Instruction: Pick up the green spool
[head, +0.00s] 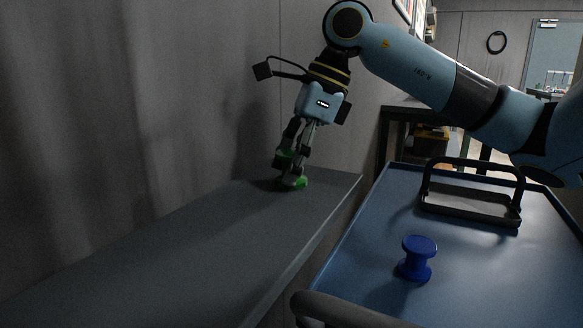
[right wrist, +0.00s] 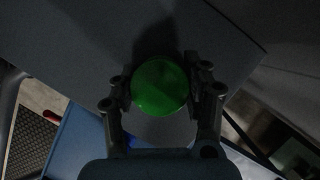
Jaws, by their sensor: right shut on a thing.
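The green spool (head: 297,183) is at the far end of the dark grey shelf by the wall. In the head view my right gripper (head: 291,170) comes down on it from above and covers its middle. In the right wrist view the round green top of the spool (right wrist: 160,86) lies between the two fingers of my right gripper (right wrist: 163,90), which are shut on it. The spool's base appears at the shelf surface; I cannot tell whether it is lifted. My left gripper is not in view.
A blue tray table (head: 365,270) stands right of the grey shelf (head: 190,250). On it are a blue spool (head: 416,258) and a dark tray with a handle (head: 470,206). The near part of the shelf is clear. The wall runs close along the shelf's left side.

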